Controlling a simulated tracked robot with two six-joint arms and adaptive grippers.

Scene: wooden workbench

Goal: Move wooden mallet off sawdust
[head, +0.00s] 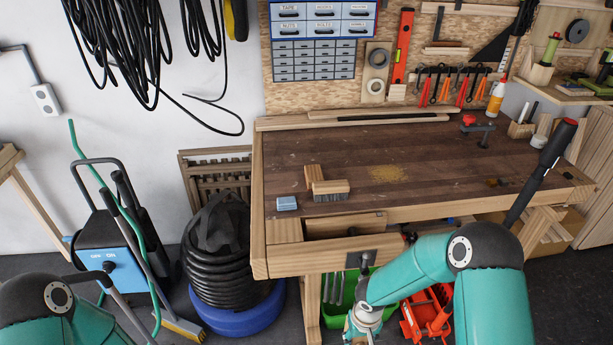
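A pale sawdust patch (387,173) lies on the dark bench top (430,155), with nothing resting on it. Left of it, a small upright wooden block (314,176) touches or overlaps a wooden-backed brush (331,189) with dark bristles. I cannot tell whether the block is part of the mallet; no clear mallet shape shows. My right arm comes in at lower right, and its gripper (364,260) seems to be at the dark plate on the bench front, below the top. Its fingers are too small and dark to read. My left gripper is outside the picture.
A blue block (287,203) lies at the bench's left front. An open drawer (345,224) shows below the front edge. A red-topped clamp (478,128) and a glue bottle (496,101) stand toward the back right. The middle right of the top is mostly clear.

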